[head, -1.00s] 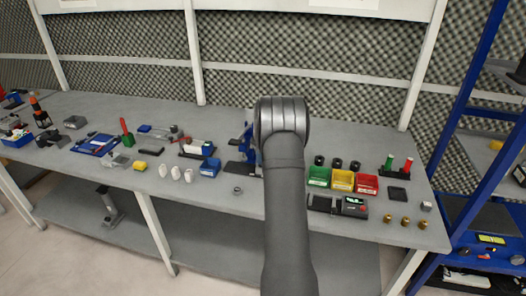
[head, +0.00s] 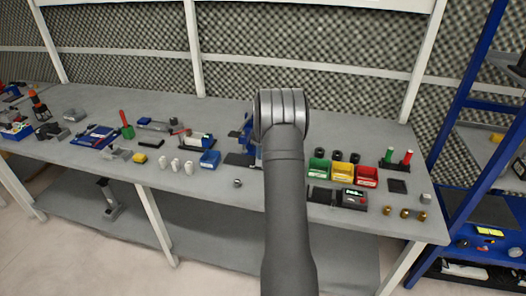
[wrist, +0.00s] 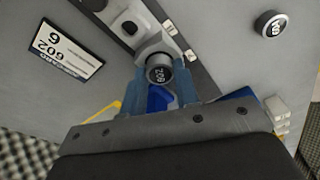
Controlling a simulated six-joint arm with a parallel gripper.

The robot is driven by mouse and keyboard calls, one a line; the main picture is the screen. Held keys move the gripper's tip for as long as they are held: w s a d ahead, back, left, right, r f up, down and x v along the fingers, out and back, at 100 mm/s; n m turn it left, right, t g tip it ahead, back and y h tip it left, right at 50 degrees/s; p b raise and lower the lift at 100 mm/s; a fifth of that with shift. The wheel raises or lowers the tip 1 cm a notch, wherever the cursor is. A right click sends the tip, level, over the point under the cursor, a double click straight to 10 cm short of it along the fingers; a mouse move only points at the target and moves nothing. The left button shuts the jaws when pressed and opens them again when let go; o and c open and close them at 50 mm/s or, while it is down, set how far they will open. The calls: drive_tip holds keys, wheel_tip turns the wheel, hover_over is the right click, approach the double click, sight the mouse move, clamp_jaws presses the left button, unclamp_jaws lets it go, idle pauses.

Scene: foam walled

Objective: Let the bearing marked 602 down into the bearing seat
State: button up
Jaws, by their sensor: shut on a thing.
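In the wrist view, the dark round bearing (wrist: 160,74) with a light rim sits between the blue fingers of my gripper (wrist: 160,88). Its face carries a number that looks like 602, upside down. My gripper is shut on it. A light grey block (wrist: 152,44), which looks like the bearing seat, shows just beyond the bearing. The bearing overlaps it in the picture, so I cannot tell whether they touch. In the head view my own arm hides the gripper, the held bearing and the seat.
A second numbered bearing (wrist: 271,24) stands apart on the bench, and a white card (wrist: 56,48) reads 602. Bare bench lies around the small ring (head: 238,183).

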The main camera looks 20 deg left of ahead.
idle(0.3)
drive_tip(key=o, duration=1.1)
wheel_tip(320, 180, up, 17)
drive_tip(key=d, duration=0.2)
drive_tip(key=shift+s+r, duration=0.15)
drive_tip(key=shift+s, duration=0.3)
drive_tip(key=f, duration=0.5)
drive_tip(key=a+f, duration=0.1)
drive_tip(key=f, duration=0.5)
drive_tip(key=w+a+f, duration=0.1)
drive_tip(key=f, duration=0.5)
drive_tip(key=shift+f, duration=0.25)
drive_tip(key=shift+r, duration=0.25)
